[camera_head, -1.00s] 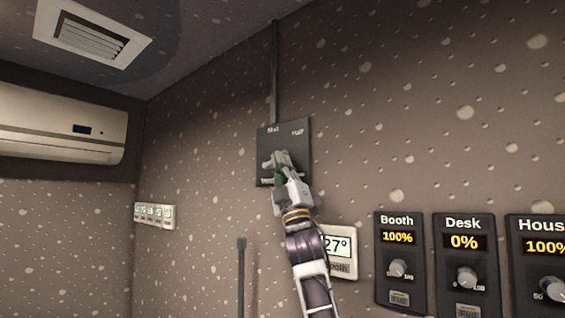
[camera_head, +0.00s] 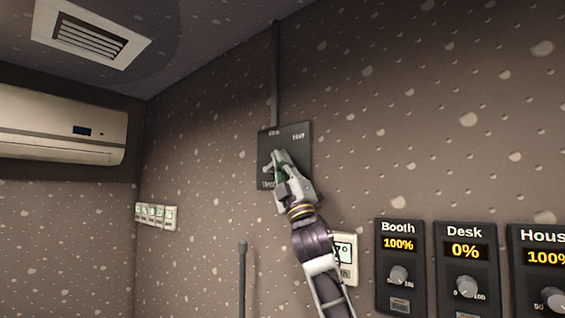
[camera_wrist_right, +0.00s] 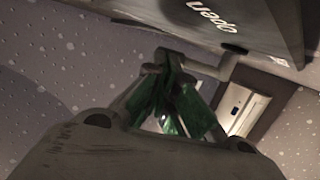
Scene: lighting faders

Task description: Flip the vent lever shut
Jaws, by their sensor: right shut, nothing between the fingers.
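The vent plate (camera_head: 301,158) is a dark square panel on the speckled wall, with small white lettering at its corners. In the right wrist view the plate (camera_wrist_right: 265,22) shows the word "open" beside a pivot. A grey bent lever (camera_wrist_right: 205,65) runs from that pivot to the fingertips of my right gripper (camera_wrist_right: 168,62). The lever end (camera_head: 266,169) also shows left of the fingers in the head view. My right gripper (camera_head: 280,155) is shut, with its tips at the plate; whether they touch the lever I cannot tell. It hides much of the lever. My left gripper is out of view.
A dark conduit (camera_head: 275,75) rises from the plate. A thermostat display (camera_head: 346,258) is partly behind my right arm. Dimmer panels (camera_head: 399,288) line the wall at right. A row of small switches (camera_head: 157,216) is at left, below an air conditioner (camera_head: 60,122).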

